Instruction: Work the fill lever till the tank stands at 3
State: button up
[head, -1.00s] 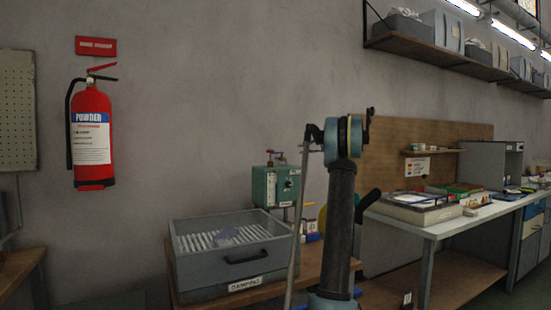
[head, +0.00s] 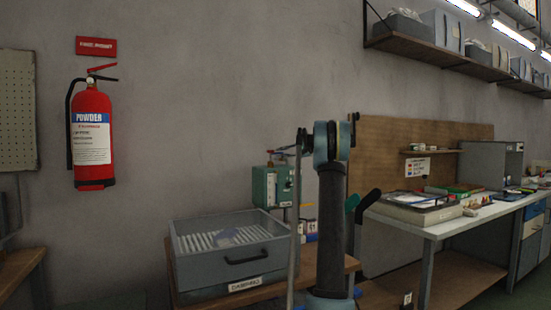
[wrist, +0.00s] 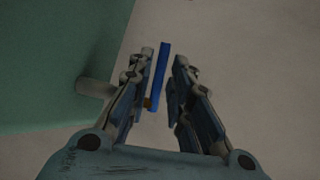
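A green box (head: 272,186) with small red and teal fittings on top stands behind the work table's far edge in the head view. I take it for the tank unit; its front marking is too small to read. In the wrist view its green side (wrist: 45,65) fills the left, with a grey round stub (wrist: 96,88) sticking out. A bright blue bar (wrist: 161,68), perhaps the lever, lies between the fingers of my gripper (wrist: 163,75). The fingers are apart, with a gap on the bar's right; contact on the left is unclear. My gripper is hidden in the head view.
A grey lidded case (head: 232,254) stands left of my arm on a low wooden table. A bench (head: 440,228) with trays is at the right. A fire extinguisher (head: 91,135) hangs on the left wall. A loaded shelf (head: 440,52) is high up right.

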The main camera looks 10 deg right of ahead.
aim_at(277, 153)
jog(key=shift+x, duration=2.05)
grip_shut()
jog(key=shift+d, duration=0.1)
